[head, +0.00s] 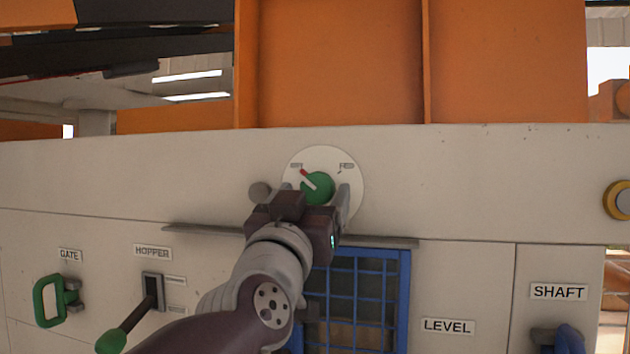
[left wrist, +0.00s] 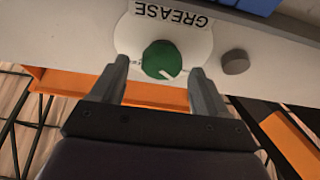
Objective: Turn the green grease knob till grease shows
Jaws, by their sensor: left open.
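The green grease knob (head: 318,188) sits on a round white dial plate (head: 327,157) on the pale panel. In the head view its red and white pointer aims up and left, toward the left label on the dial. My left gripper (head: 312,195) is at the knob, with its fingers open on either side of it. In the left wrist view the knob (left wrist: 161,60) lies between the fingertips, with a gap on each side, and the word GREASE shows upside down on the plate. No grease is visible. My right gripper is not in view.
A round grey stub (left wrist: 235,62) sits beside the dial. Below are a green gate handle (head: 48,301), a hopper lever (head: 131,323) with a green grip, and a blue grille (head: 381,285). A yellow-ringed button (head: 618,200) is at far right.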

